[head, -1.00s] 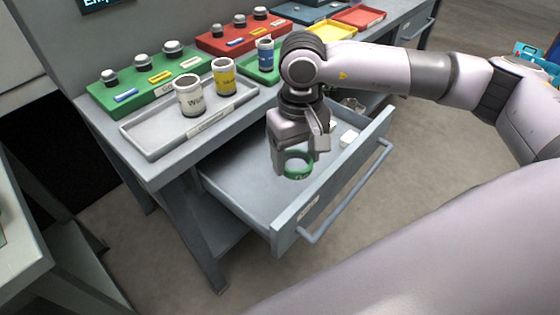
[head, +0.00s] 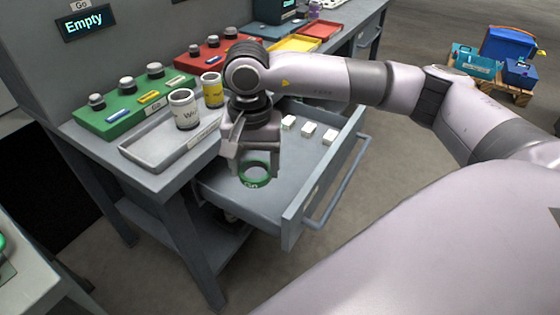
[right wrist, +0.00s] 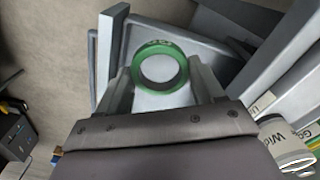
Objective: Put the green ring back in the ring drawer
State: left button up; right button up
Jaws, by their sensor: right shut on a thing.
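The ring is over the left part of the open drawer (head: 215,193). I cannot tell whether it touches the drawer floor. In the right wrist view the ring (right wrist: 160,47) sits between the two fingers, its hole facing the camera. Several small white blocks, among them one (head: 308,128), stand in the drawer's right part. My left gripper is not in view.
A green rack (head: 95,122) stands behind. The drawer front with its handle (head: 340,187) juts out over clear floor.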

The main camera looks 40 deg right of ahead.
jog(key=m, duration=0.3)
jog(key=w+d+m, duration=0.1)
jog(key=m, duration=0.2)
jog(key=d+r+m, duration=0.1)
jog(key=m, duration=0.1)
jog(key=shift+w+m+b, duration=0.35)
jog(key=shift+m+b, duration=0.05)
jog(key=d+m, duration=0.1)
jog(key=m, duration=0.5)
jog(key=m+b, duration=0.3)
jog(key=m, duration=1.3)
send_over(275, 199)
notch_tip(275, 199, down, 13)
jog(key=shift+f, duration=2.2)
pick_arm(q)
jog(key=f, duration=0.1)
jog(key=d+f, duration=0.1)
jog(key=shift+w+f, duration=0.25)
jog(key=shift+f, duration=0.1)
jog(key=shift+b, duration=0.3)
